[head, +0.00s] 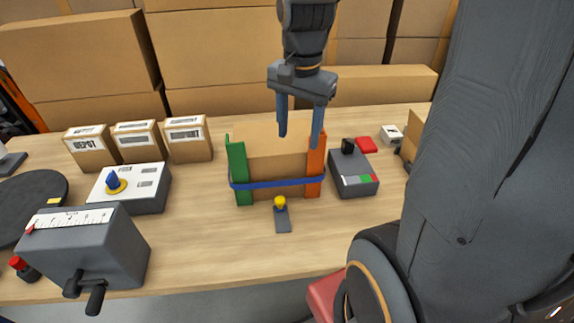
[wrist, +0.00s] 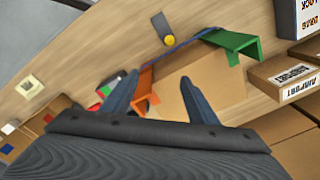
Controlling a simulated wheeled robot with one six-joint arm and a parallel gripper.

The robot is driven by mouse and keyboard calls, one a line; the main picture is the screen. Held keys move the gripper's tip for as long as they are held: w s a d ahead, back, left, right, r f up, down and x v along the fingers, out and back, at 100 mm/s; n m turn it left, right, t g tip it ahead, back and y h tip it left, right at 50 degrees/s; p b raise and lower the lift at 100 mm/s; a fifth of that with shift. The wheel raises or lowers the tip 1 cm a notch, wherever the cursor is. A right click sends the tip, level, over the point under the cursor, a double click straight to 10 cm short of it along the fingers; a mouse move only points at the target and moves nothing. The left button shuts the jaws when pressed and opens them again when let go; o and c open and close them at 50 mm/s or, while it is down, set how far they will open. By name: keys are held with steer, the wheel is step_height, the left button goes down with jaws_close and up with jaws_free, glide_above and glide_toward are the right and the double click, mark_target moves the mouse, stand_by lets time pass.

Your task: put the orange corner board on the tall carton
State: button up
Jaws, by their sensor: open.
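The orange corner board (head: 316,176) stands upright at the right front corner of the brown carton (head: 275,180). In the wrist view the orange board (wrist: 147,84) shows between my finger lines, closer to the left finger. A green corner board (head: 238,174) stands at the carton's left front corner; it also shows in the wrist view (wrist: 236,46). A blue strap (head: 270,184) runs across the front of both boards and the carton. My gripper (head: 299,141) is open and empty, above the carton's right half, with the right finger in front of the orange board's top in the head view.
A grey box with a black knob (head: 353,182) stands close on the right. A yellow-knobbed lever (head: 281,212) is in front of the carton. Small labelled boxes (head: 188,139) and a white-topped control box (head: 130,187) stand left. Large cartons (head: 210,50) line the back.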

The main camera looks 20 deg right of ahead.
steer(key=s+a+f+n, duration=0.5)
steer(key=a+f+n, duration=0.1)
steer(key=n, duration=0.4)
steer(key=shift+s+f+n+t, duration=0.15)
steer(key=shift+f+n+t, duration=0.25)
steer(key=shift+f, duration=0.1)
